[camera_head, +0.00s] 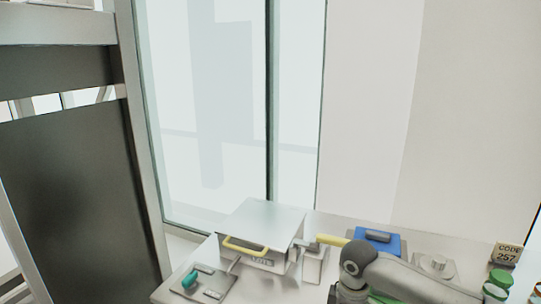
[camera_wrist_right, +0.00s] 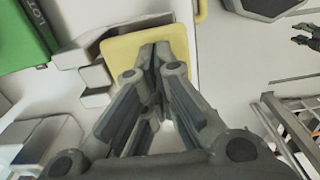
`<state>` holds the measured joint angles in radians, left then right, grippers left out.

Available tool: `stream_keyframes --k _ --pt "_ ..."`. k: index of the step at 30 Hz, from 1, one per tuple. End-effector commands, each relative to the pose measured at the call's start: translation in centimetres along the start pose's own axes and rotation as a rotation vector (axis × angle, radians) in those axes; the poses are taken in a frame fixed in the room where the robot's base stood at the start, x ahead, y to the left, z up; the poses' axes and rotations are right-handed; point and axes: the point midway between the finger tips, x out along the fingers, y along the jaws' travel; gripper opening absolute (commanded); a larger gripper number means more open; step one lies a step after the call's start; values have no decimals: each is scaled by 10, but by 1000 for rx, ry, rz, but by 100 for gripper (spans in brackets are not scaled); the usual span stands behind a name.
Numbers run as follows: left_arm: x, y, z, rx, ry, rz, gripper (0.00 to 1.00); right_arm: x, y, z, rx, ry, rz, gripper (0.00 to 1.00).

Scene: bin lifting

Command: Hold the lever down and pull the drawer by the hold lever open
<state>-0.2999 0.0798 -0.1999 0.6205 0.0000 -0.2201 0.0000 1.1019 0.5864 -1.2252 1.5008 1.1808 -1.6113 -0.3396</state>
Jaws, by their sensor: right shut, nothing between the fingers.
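A grey-white drawer unit (camera_head: 262,222) stands on the table in the head view, with a yellow bar handle (camera_head: 245,246) and a small label on its front; no clear gap shows at the drawer. To its right is a lever box (camera_head: 314,262) with a yellow lever (camera_head: 333,240) on top. In the right wrist view the wide yellow lever end (camera_wrist_right: 122,56) lies beneath my right fingertips. My right gripper (camera_wrist_right: 156,52) is shut and empty, its tips over the yellow; contact cannot be told. My left gripper does not show clearly.
A blue block (camera_head: 390,243) with a dark knob, a grey dial (camera_head: 436,266), green-lidded jars (camera_head: 501,278) and a code sign (camera_head: 507,254) are at right. A teal handle (camera_head: 190,279) on a plate is at left. A green box (camera_wrist_right: 22,40) is near my right wrist.

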Motion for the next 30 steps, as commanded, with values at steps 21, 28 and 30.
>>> stream_keyframes --k 21,28,30 --pt "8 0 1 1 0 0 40 29 0 0 0 -1 -1 0" --pt "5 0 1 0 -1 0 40 28 -1 0 0 -1 -2 0" --pt "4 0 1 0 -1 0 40 29 -1 0 0 -2 -2 0"
